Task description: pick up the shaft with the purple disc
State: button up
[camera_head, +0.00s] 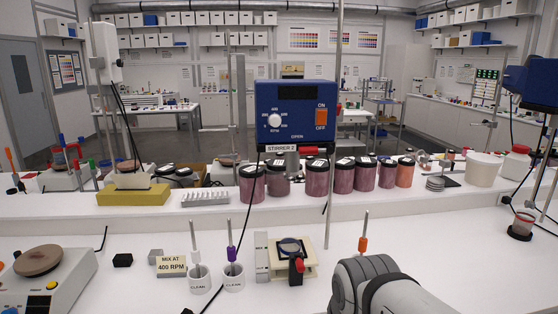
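The shaft with the purple disc (231,254) stands upright in a white cup (234,283) marked CLEAN, on the front white bench. Its lower end is hidden inside the cup. A similar shaft with a grey-white disc (195,256) stands in another CLEAN cup (199,285) just to its left. A shaft with an orange disc (362,244) rises farther right, its lower part hidden behind my arm. My grey arm fills the bottom right of the middle, well right of the purple shaft. My gripper cannot be made out.
A blue stirrer (296,112) hangs on a vertical rod behind. A black cable runs down close beside the purple shaft's cup. A sign reading MIX AT 400 RPM (171,266) is left of the cups. A beige block with a clamp (308,262) stands right. Jars (317,178) line the ledge behind.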

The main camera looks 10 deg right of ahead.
aim_at(231, 249)
jog(key=z, duration=1.7)
jog(key=k, duration=1.3)
jog(key=u, duration=1.05)
jog(key=i, duration=1.05)
jog(key=u, duration=0.05)
